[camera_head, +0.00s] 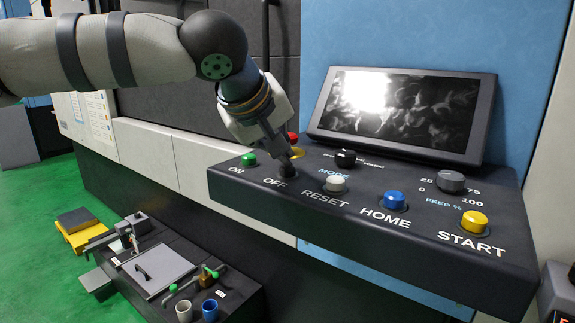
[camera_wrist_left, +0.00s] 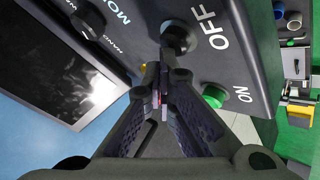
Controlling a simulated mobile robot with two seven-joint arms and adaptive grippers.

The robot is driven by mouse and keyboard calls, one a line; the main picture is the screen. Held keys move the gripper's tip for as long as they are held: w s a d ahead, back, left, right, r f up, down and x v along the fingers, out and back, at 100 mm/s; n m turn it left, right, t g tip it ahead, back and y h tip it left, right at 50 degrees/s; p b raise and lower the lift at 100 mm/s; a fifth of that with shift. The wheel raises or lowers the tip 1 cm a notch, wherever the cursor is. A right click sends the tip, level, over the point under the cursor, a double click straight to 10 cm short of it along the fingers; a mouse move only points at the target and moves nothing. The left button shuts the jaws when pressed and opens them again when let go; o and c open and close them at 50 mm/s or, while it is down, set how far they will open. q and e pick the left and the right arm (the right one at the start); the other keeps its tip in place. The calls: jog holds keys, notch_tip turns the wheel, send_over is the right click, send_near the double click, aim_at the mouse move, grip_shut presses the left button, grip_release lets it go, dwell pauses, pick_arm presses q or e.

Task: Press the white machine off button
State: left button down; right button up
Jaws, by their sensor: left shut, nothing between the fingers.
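The off button (camera_head: 287,169) is a dark round knob on the black control panel (camera_head: 262,193), above the label OFF. It also shows in the left wrist view (camera_wrist_left: 178,38), just beyond the fingertips. My left gripper (camera_head: 289,154) comes down from above with its fingertips right at this button. I cannot tell whether they touch it. In the left wrist view, the gripper (camera_wrist_left: 159,88) has its fingers together, shut and empty. The gripper hides the panel behind the off button. My right gripper is in neither view.
A green ON button (camera_head: 249,160) is left of the off button. A light grey RESET button (camera_head: 334,183), a blue HOME button (camera_head: 394,200) and a yellow START button (camera_head: 474,222) are to its right. A red button (camera_head: 292,138) is close behind the gripper. A screen (camera_head: 405,110) stands behind the panel.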

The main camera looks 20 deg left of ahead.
aim_at(283, 167)
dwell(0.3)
pick_arm(q)
jog(key=shift+r, duration=0.8)
jog(key=shift+r, duration=2.5)
jog(key=shift+f, duration=0.1)
